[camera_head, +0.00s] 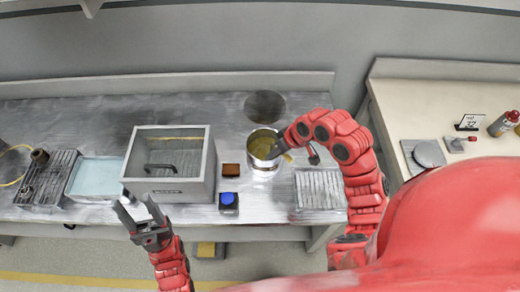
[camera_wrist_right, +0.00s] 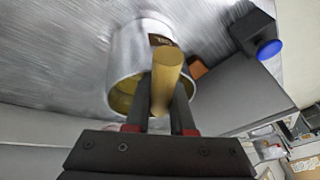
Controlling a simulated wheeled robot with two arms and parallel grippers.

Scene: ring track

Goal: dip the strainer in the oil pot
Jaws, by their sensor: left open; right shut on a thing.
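The oil pot (camera_head: 256,164) is a silver metal pot with yellowish oil inside, standing on the metal counter. It also shows in the right wrist view (camera_wrist_right: 124,62), with a dark label on its side. My right gripper (camera_head: 281,147) is at the right side of the pot's rim. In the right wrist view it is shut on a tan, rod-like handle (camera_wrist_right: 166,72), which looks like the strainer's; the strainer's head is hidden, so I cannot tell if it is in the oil. My left gripper (camera_head: 140,212) is open and empty, in front of the grey glass-topped box.
Left of the pot are a brown block (camera_head: 231,170), a blue button (camera_head: 228,198), the grey box (camera_head: 197,184), a pale blue tray (camera_head: 97,178) and a dark rack (camera_head: 47,180). A ribbed plate (camera_head: 320,189) lies to the right. A cream side table (camera_head: 420,105) stands further right.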

